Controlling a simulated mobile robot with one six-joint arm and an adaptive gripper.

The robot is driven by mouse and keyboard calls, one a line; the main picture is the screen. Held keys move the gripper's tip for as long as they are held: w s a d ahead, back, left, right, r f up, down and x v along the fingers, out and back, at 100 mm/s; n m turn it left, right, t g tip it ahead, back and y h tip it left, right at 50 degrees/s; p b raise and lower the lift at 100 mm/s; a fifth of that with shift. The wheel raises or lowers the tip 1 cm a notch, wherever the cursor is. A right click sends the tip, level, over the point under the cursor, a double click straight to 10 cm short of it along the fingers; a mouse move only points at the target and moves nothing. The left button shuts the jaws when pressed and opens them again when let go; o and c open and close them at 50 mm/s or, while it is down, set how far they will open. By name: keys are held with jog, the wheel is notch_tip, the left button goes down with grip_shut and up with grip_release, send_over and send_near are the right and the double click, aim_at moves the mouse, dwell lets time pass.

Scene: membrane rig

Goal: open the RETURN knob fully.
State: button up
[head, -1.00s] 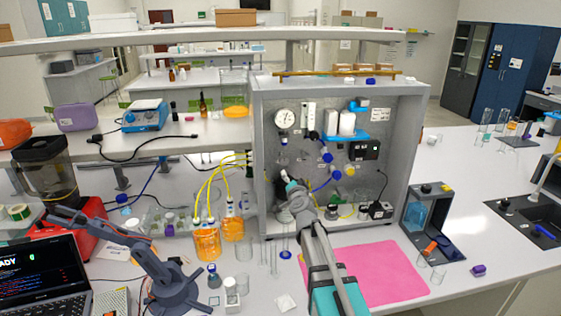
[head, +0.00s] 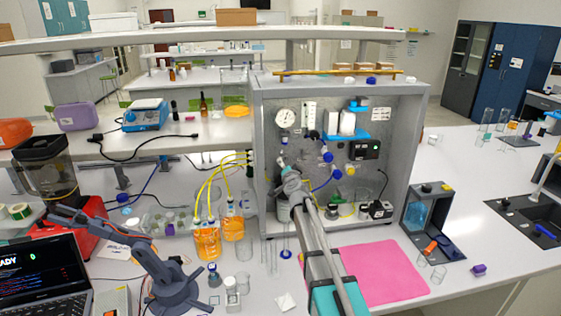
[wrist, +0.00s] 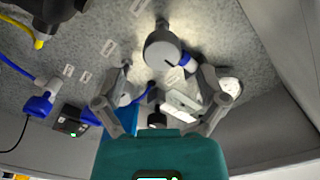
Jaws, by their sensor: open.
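The grey rig cabinet (head: 262,150) has side walls close to my arm. A round gauge (head: 285,118), blue valve handles (head: 327,157) and a black box (head: 364,150) are on its panel. Yellow tubes run to orange-filled bottles (head: 207,243) at left. A pink mat (head: 385,275) lies in front.

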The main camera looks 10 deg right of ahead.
aim_at(285, 161)
jog(key=shift+w, duration=2.25)
